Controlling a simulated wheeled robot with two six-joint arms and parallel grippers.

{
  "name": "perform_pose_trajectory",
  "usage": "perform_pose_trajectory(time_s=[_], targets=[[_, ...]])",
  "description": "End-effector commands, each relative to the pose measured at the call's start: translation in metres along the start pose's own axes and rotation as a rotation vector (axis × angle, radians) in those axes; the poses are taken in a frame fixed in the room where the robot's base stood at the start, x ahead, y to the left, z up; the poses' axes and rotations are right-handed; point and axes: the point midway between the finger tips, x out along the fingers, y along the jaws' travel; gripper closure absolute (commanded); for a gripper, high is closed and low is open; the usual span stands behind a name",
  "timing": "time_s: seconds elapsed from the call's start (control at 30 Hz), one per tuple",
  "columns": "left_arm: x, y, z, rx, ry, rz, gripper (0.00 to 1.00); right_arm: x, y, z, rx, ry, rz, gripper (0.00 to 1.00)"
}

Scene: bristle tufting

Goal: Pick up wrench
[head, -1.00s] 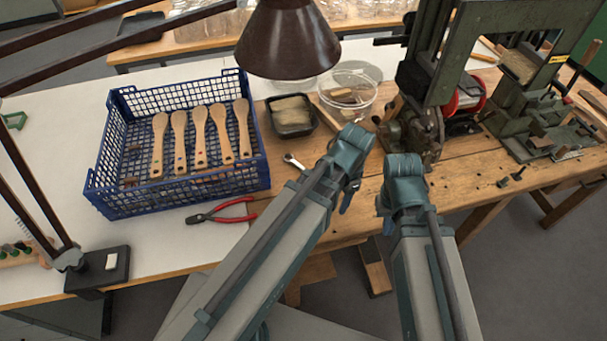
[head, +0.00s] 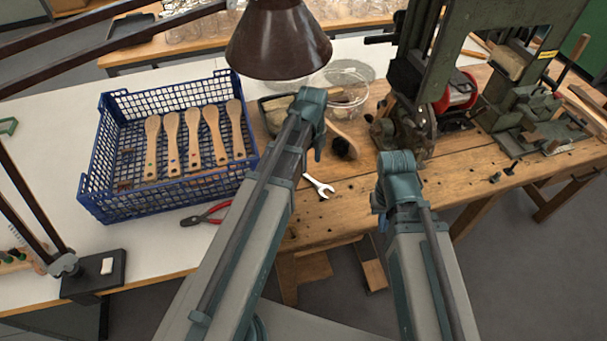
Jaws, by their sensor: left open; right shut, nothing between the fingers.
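The silver wrench (head: 321,187) lies on the wooden bench top in the middle of the head view. Its open-jaw end shows, and my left arm hides the rest of it. My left gripper (head: 318,148) is open and hangs above the bench, a little farther back than the wrench's visible end and apart from it. My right gripper (head: 381,222) is shut and empty near the bench's front edge, to the right of the wrench.
A brush with dark bristles (head: 342,148) lies just behind the wrench. A blue crate (head: 170,200) of wooden handles and red pliers (head: 207,215) are left. A green machine (head: 408,90) stands back right. Bare bench lies right of the wrench.

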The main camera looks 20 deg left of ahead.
Motion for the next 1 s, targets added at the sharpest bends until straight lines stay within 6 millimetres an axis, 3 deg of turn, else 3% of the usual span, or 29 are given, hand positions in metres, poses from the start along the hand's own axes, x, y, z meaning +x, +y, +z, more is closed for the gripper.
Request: perform_pose_trajectory(time_s=[0.2, 0.47, 0.83, 1.0], targets=[[0.021, 0.0, -0.001, -0.001, 0.0, 0.0, 0.4, 0.021, -0.002, -0.001, 0.0, 0.0, 0.0, 1.0], [0.024, 0.0, -0.001, -0.002, 0.0, 0.0, 0.4, 0.024, -0.002, -0.001, 0.0, 0.0, 0.0, 1.0], [0.066, -0.002, -0.003, -0.002, 0.0, 0.0, 0.4, 0.065, -0.006, -0.004, 0.0, 0.0, 0.0, 1.0], [0.074, -0.002, -0.003, -0.002, 0.0, 0.0, 0.4, 0.074, -0.007, -0.004, 0.0, 0.0, 0.0, 1.0]])
